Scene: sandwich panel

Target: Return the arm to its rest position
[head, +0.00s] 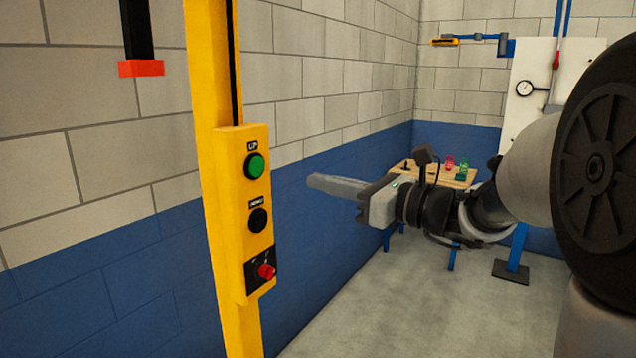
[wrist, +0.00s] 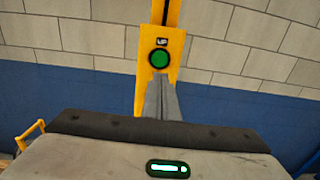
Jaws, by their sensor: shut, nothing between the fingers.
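My gripper (head: 335,186) is shut and empty, its fingers together and pointing left towards the yellow post in the head view. In the wrist view the shut fingers of my gripper (wrist: 160,101) point at the yellow post, just below the green UP button (wrist: 159,58). In the head view my arm reaches in from the right side. The fingertips appear apart from the yellow control box (head: 245,205) there. The wrist view does not show clearly how far they are from it.
The box also carries a black button (head: 258,219) and a red knob (head: 266,271). A wooden table (head: 436,173) with small red and green items stands behind my arm. A white panel with a gauge (head: 525,88) is at the back right. The grey floor (head: 350,315) is clear in front.

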